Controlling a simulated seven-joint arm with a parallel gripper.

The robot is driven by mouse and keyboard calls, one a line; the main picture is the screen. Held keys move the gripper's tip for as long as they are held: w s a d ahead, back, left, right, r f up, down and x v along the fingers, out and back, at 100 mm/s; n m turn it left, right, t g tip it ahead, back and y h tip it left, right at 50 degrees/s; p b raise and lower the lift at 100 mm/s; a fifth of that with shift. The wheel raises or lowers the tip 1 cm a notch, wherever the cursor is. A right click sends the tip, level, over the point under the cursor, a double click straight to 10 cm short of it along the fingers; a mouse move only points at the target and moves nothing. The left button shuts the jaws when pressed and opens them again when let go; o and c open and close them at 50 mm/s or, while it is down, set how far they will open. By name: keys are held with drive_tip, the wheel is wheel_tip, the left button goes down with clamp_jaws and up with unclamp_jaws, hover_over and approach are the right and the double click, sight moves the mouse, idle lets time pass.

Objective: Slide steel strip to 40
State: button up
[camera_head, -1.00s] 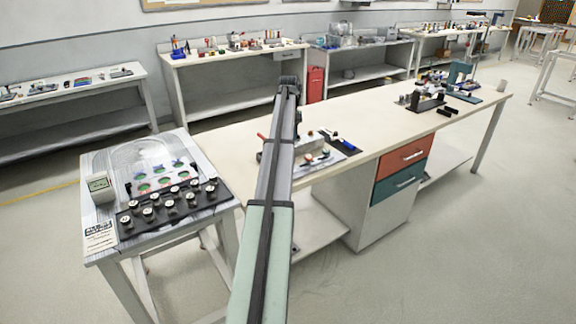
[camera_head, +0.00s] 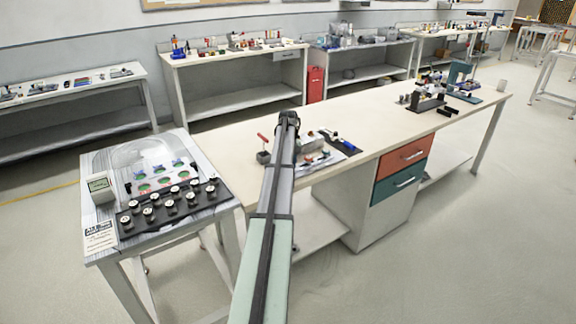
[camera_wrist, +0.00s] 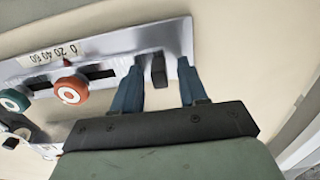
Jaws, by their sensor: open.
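In the wrist view a steel strip (camera_wrist: 120,58) with dark slots lies on the pale bench. A label with the scale 0 20 40 60 (camera_wrist: 52,54) sits at its left, with a small red pointer near the right end of the label. A dark upright tab (camera_wrist: 158,70) stands near the strip's right end. My gripper (camera_wrist: 160,66) is open, with one blue-grey finger on each side of the tab. Gaps show between the tab and both fingers. In the head view my arm hides part of the fixture.
A red knob (camera_wrist: 71,90) and a green knob (camera_wrist: 12,101) sit left of my fingers. Bare bench top lies to the right. In the head view a side table (camera_head: 97,222) with several dials stands at left, and a dark fixture (camera_head: 428,104) stands further right on the bench.

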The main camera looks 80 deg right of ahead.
clamp_jaws()
idle(0.4)
